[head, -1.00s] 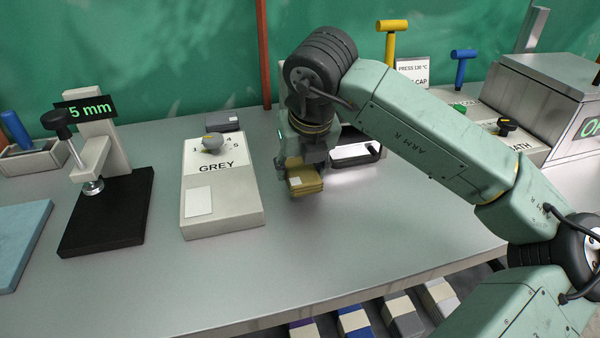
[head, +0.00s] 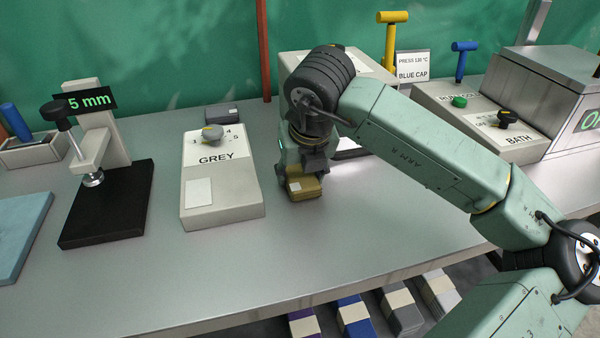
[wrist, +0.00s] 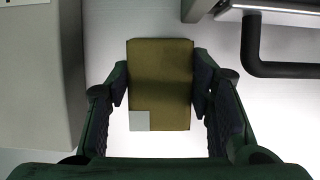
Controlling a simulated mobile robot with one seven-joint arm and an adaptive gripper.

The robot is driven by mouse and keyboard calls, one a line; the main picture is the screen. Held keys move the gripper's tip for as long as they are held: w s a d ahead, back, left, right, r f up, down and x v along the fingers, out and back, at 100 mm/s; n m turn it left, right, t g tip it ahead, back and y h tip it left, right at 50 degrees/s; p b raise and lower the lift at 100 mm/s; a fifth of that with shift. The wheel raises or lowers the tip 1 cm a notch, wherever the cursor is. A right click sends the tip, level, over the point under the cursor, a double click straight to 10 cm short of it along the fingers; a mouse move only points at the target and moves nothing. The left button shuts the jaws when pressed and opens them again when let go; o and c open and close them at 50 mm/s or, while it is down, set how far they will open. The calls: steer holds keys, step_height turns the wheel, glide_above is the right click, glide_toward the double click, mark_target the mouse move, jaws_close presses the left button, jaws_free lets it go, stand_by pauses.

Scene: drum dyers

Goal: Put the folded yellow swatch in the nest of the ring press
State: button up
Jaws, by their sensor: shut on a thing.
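The folded yellow swatch (head: 304,189) is a mustard block with a small white label at one corner. My gripper (head: 306,172) points down and is shut on it, right of the GREY box, low over or at the worktop; I cannot tell if it touches. In the wrist view the swatch (wrist: 160,75) sits between the two fingers. A pale press body (head: 290,62) with a yellow T-handle (head: 390,38) stands behind my arm, beside the sign "PRESS 120 °C BLUE CAP" (head: 412,67). My arm hides most of it, and its nest is not clearly seen.
The GREY selector box (head: 220,195) stands close left of my gripper. A dark bar (wrist: 251,45) is at upper right in the wrist view. A 5 mm clamp stand (head: 110,200) is farther left; the BATH unit (head: 515,140) is at right. The front worktop (head: 290,265) is clear.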

steer(key=shift+s+f, duration=0.15)
steer(key=shift+f, duration=0.35)
steer(key=o, duration=1)
steer(key=shift+f, duration=0.1)
steer(key=shift+o, duration=0.6)
